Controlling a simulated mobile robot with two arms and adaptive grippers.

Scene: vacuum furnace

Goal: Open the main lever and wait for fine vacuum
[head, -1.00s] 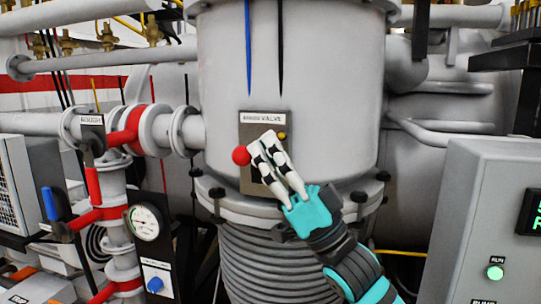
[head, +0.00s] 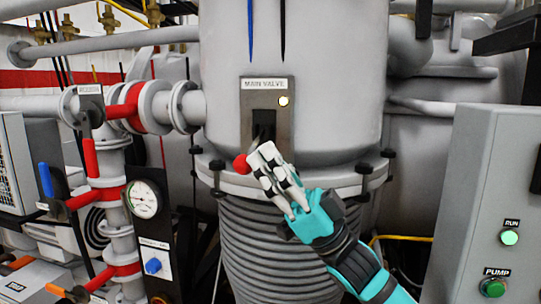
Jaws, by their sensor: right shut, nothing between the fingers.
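The main valve plate (head: 284,88) is on the large grey vessel, with a black slot in its middle. Its lever has a red ball knob (head: 241,166) that now sits below and left of the slot, at the plate's lower edge. The small round lamp (head: 284,101) on the plate glows pale yellow-white. My right gripper (head: 262,160) is shut and empty, its fingertips right beside the red knob; whether they touch it I cannot tell. A round pressure gauge (head: 143,199) stands at the left; its reading is too small to tell. My left gripper is not in view.
A grey control cabinet (head: 468,200) stands at the right, with a green RUN light (head: 509,238) and a green PUMP button (head: 493,287). Red valve handles and pipes (head: 90,158) crowd the left. Ribbed bellows (head: 270,250) lie below the vessel.

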